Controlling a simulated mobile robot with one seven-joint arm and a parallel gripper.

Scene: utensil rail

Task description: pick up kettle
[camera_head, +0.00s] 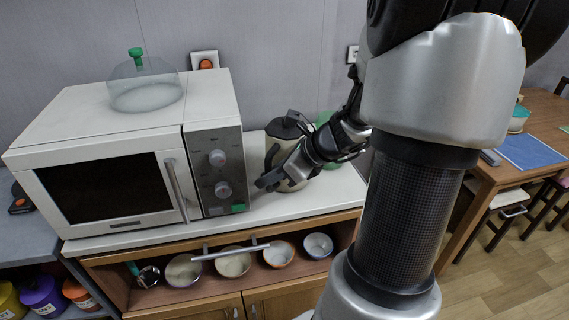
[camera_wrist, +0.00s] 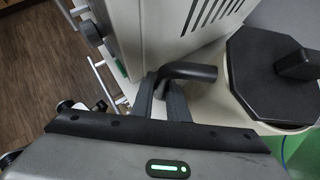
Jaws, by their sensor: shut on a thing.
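The kettle (camera_head: 283,129) has a pale body and a dark lid. It stands on the white counter just right of the microwave, partly hidden by my gripper in the head view. In the wrist view its black octagonal lid and knob (camera_wrist: 270,78) are at the right. Its black handle (camera_wrist: 192,71) bends toward my fingers. My gripper (camera_head: 268,184) reaches in from the right, low at the kettle's front. In the wrist view the gripper (camera_wrist: 160,98) is shut on the handle. No gap between kettle and counter can be made out.
The white microwave (camera_head: 105,165) is close on the left, with a glass dome (camera_head: 143,88) on top. A green object (camera_head: 335,150) stands behind my wrist. Several bowls (camera_head: 233,262) sit on the shelf below. A wooden table (camera_head: 540,110) is at the right.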

